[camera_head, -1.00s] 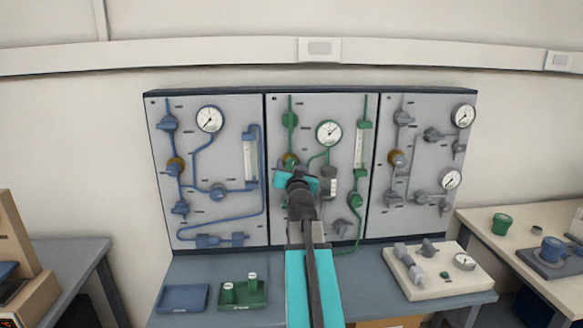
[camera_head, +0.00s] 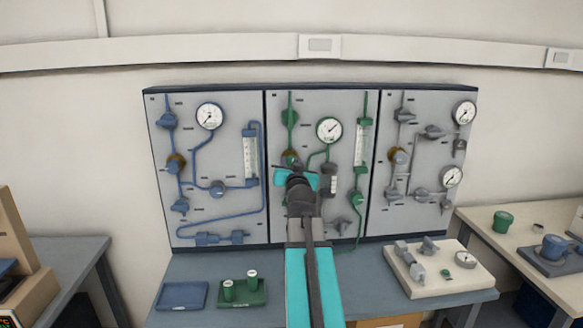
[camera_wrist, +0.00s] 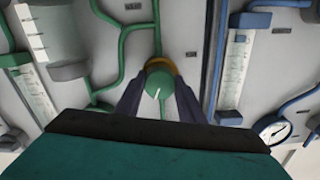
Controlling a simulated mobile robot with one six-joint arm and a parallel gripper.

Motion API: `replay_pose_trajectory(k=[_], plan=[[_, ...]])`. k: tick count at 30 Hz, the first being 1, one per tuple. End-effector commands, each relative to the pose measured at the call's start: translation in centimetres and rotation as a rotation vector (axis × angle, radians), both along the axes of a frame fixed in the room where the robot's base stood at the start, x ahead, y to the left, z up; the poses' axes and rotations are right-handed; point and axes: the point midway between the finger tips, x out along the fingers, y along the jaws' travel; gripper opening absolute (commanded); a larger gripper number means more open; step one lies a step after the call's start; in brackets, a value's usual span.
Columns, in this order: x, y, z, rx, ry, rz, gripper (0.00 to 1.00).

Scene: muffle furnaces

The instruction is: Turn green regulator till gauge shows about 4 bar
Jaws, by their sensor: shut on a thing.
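The green regulator (camera_wrist: 158,82) is a round knob with a white line on its face and a brass ring behind it. My gripper (camera_wrist: 160,88) is shut on it, one dark finger on each side. In the head view my teal and black gripper (camera_head: 297,174) reaches to the middle panel and covers most of the regulator. The middle panel's round gauge (camera_head: 329,131) is just above and right of it. Its needle appears to point up and right; the figures are too small to read. The gauge is not clearly in the wrist view.
The blue panel (camera_head: 225,170) is to the left and the grey panel (camera_head: 405,225) to the right. A green flowmeter tube (camera_head: 361,146) stands right of the gauge. On the bench below are a blue tray (camera_head: 182,298), a green tray (camera_head: 245,299) and a pale valve block (camera_head: 450,285).

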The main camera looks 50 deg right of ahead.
Motion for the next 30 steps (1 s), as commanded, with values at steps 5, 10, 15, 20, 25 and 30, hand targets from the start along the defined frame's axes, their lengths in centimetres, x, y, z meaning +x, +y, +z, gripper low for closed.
replay_pose_trajectory(k=[5, 10, 15, 20, 25, 30], plan=[[-0.07, -0.05, -0.04, -0.002, 0.003, -0.001, 0.13], [-0.07, -0.05, -0.04, -0.002, 0.003, -0.001, 0.47], [-0.04, -0.02, -0.03, -0.001, 0.002, -0.001, 0.54], [-0.03, 0.01, -0.01, -0.001, 0.002, 0.000, 0.54], [-0.26, 0.22, -0.02, -0.001, 0.002, 0.000, 0.54], [-0.97, 0.83, -0.04, -0.002, 0.001, 0.000, 0.54]])
